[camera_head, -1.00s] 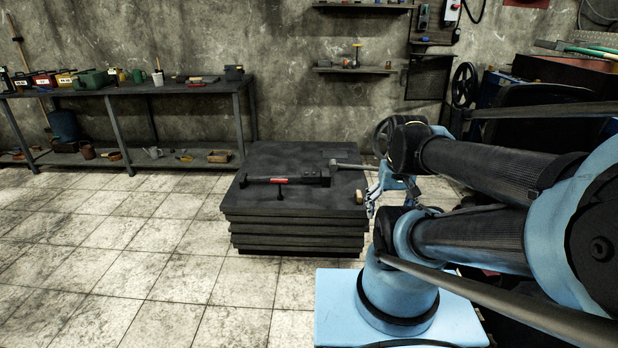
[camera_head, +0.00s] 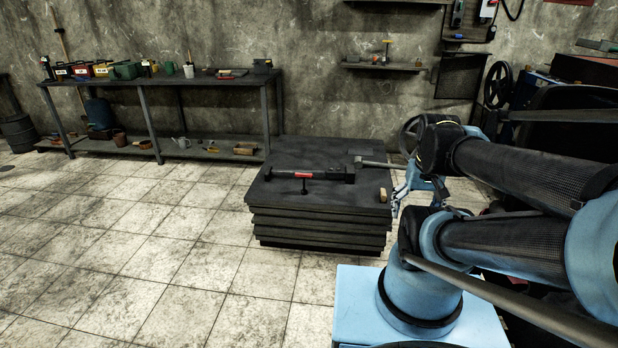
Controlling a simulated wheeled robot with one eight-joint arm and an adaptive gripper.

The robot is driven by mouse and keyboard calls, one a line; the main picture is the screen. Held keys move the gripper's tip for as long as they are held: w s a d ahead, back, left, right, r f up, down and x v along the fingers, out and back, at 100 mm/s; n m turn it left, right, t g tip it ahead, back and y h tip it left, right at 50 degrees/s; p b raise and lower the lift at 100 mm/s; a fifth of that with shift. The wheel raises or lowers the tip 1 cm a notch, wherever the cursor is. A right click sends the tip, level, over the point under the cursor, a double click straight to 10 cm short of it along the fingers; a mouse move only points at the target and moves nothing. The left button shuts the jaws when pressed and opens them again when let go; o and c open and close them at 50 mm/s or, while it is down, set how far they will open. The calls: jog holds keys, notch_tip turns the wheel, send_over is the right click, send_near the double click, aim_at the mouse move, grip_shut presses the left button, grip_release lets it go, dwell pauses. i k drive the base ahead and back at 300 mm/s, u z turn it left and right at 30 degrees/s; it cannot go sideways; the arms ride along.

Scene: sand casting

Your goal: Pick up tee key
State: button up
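A long dark tool with a red section (camera_head: 305,175) lies across the top of the low stack of dark plates (camera_head: 315,225). A short dark stem (camera_head: 304,187) shows at its front side, giving a T-like outline. I cannot tell for sure whether this is the tee key. My gripper (camera_head: 399,200) is small in view, just beyond the right edge of the stack and apart from the tool. My arm partly hides it, and its finger opening is unclear.
A hammer-like tool (camera_head: 375,163) and a tan block (camera_head: 383,195) lie on the stack's right side. A long workbench (camera_head: 205,79) with cans and tools stands at the back left. A barrel (camera_head: 17,133) stands at far left. The tiled floor left of the stack is clear.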

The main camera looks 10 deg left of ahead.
aim_at(304, 191)
jog(key=u, duration=2.05)
jog(key=i, duration=0.35)
jog(key=z, duration=2)
